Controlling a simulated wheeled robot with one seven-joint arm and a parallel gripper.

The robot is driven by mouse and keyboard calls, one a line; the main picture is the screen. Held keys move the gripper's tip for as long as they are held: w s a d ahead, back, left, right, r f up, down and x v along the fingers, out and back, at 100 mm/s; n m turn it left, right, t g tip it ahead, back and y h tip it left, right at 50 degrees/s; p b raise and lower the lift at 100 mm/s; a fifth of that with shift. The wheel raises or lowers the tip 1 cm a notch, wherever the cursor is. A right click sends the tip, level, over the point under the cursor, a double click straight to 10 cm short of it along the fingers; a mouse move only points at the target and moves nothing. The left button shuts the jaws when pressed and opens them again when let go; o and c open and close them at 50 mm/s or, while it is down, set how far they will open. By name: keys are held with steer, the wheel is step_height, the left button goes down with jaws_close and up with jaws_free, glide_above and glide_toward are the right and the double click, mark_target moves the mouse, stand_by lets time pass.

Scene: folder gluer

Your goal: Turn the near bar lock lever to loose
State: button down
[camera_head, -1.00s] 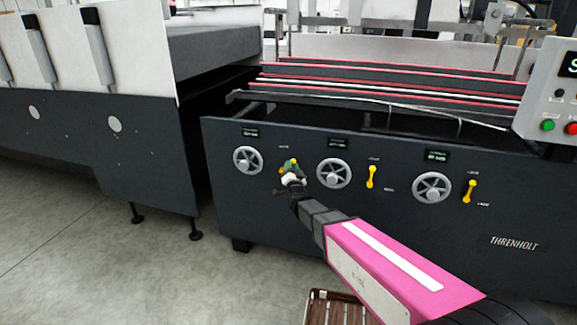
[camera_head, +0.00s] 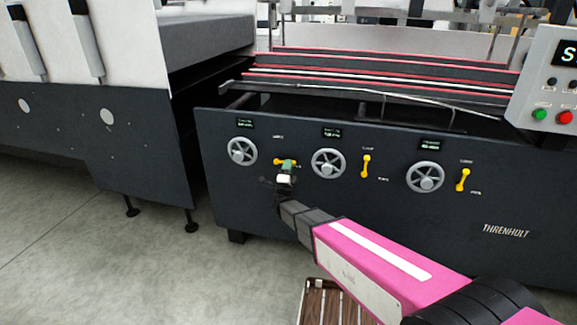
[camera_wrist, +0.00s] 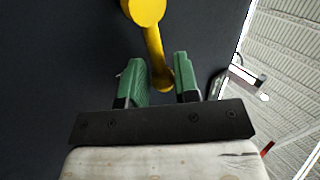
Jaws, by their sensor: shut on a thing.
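Three yellow levers sit on the dark front panel. The left lever (camera_head: 279,161) lies roughly level, while the middle lever (camera_head: 366,166) and the right lever (camera_head: 462,180) stand near upright. My gripper (camera_head: 288,165) is at the left lever and partly hides it. In the wrist view the yellow lever (camera_wrist: 153,45) runs from a round knob at the top down to its end between the green fingers of my gripper (camera_wrist: 160,82), which is shut on that end. The small labels are too blurred to read, so I cannot tell which lever is the near bar lock.
Grey handwheels (camera_head: 242,151) sit beside the levers, with small displays above them. A control box (camera_head: 548,95) with green and red buttons stands at the right. A brown slatted crate (camera_head: 328,302) is on the floor below my arm.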

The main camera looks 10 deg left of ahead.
steer(key=shift+f+m+h, duration=0.15)
steer(key=shift+m+h, duration=0.35)
steer(key=shift+m, duration=0.1)
steer(key=c, duration=0.8)
jaws_free()
steer(key=shift+c, duration=0.2)
steer(key=v, duration=1)
steer(key=shift+s+f, duration=0.15)
steer(key=shift+s, duration=0.25)
steer(key=shift+w, duration=0.1)
